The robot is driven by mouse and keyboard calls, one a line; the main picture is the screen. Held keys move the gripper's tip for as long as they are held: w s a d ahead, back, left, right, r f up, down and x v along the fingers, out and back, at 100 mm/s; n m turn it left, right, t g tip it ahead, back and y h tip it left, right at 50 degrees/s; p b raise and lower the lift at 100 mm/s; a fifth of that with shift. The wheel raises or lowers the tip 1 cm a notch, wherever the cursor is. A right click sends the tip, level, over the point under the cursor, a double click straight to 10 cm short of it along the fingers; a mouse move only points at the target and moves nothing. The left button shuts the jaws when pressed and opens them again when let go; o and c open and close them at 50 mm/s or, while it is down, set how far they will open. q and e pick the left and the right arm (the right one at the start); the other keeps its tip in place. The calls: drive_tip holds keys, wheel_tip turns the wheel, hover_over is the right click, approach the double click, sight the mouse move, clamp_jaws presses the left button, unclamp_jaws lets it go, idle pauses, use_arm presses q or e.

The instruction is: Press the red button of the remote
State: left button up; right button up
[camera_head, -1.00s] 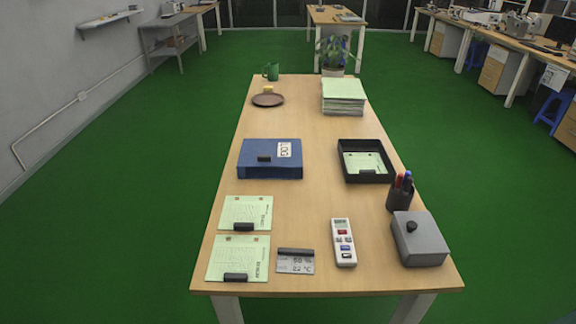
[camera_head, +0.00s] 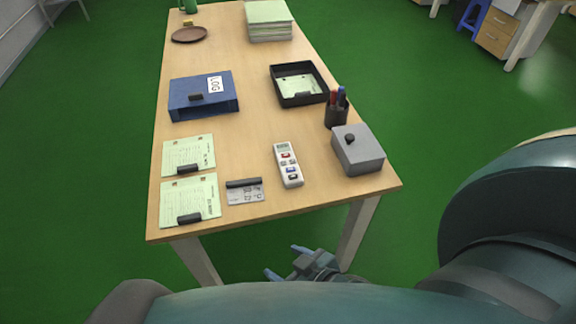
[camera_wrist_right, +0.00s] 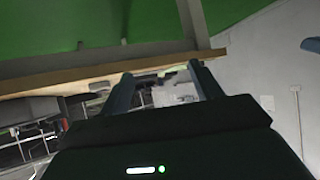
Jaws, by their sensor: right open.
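The white remote (camera_head: 288,165) lies flat near the table's front edge, with a small screen at its far end. Its face has small red and blue buttons; the red (camera_head: 285,156) is hard to make out at this size. My right gripper (camera_head: 285,262) is in front of the table and appears lower than its top, fingers apart and empty. In the right wrist view, my right gripper (camera_wrist_right: 160,75) shows two spread fingers with nothing between them, near a wooden edge. My left gripper is not in view.
Behind are a blue binder (camera_head: 188,98) and black tray (camera_head: 318,98).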

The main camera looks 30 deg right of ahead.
clamp_jaws()
idle(0.5)
idle(0.9)
